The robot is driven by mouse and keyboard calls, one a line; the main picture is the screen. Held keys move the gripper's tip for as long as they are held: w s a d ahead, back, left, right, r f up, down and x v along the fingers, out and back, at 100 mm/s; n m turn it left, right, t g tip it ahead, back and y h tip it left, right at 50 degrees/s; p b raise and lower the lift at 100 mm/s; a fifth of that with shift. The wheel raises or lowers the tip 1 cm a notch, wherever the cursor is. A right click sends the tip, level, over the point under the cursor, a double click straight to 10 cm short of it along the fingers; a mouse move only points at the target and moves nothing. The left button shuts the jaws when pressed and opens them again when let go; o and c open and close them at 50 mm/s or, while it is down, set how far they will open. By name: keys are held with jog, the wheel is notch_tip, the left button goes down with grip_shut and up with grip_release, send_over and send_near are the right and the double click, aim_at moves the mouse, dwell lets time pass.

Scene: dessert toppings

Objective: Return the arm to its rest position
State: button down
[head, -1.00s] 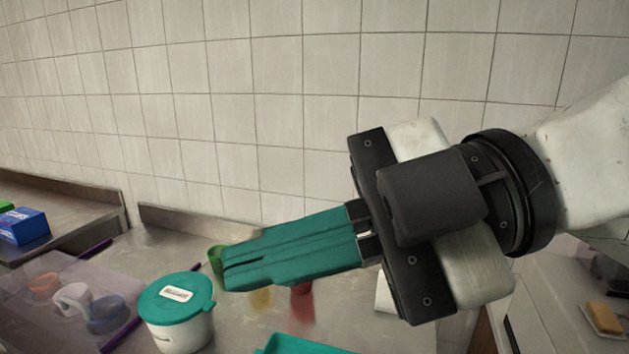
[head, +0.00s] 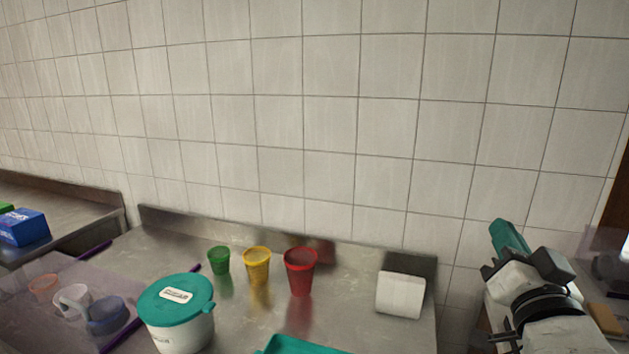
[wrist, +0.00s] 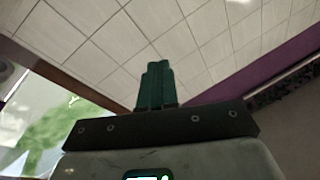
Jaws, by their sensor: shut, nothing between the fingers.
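My gripper (head: 505,232) is at the lower right of the head view, off to the right of the steel counter (head: 352,262). Its teal fingers point up and away, toward the tiled wall. In the wrist view the teal fingers (wrist: 155,85) are together with nothing between them. Behind them the wrist view shows pale panels, a purple band and a bright patch with green. Part of my arm runs out of the bottom of the head view.
On the counter stand a green cup (head: 219,261), a yellow cup (head: 257,266), a red cup (head: 300,271), a white block (head: 400,294) and a white tub with a teal lid (head: 177,310). A teal tray (head: 300,346) edge shows in front. A blue box (head: 22,227) sits far left.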

jog(key=s+f+n+g, duration=0.1)
jog(key=s+f+g, duration=0.2)
jog(key=f, duration=0.6)
jog(key=s+f+g+y, duration=0.1)
jog(key=s+f+g, duration=0.25)
jog(key=f, duration=0.65)
jog(key=s+f+n+g, duration=0.1)
jog(key=s+f+g, duration=0.25)
jog(key=f, duration=0.55)
jog(key=s+f+n+g+y, duration=0.1)
jog(key=s+f+g, duration=0.3)
jog(key=s+f, duration=0.4)
jog(key=s+f+n+g+y, duration=0.1)
jog(key=s+f+g, duration=0.4)
jog(key=s, duration=1)
notch_tip(320, 180, down, 3)
jog(key=shift+s+d+f+n, duration=0.1)
jog(key=shift+s+d+n, duration=0.2)
jog(key=shift+n, duration=0.5)
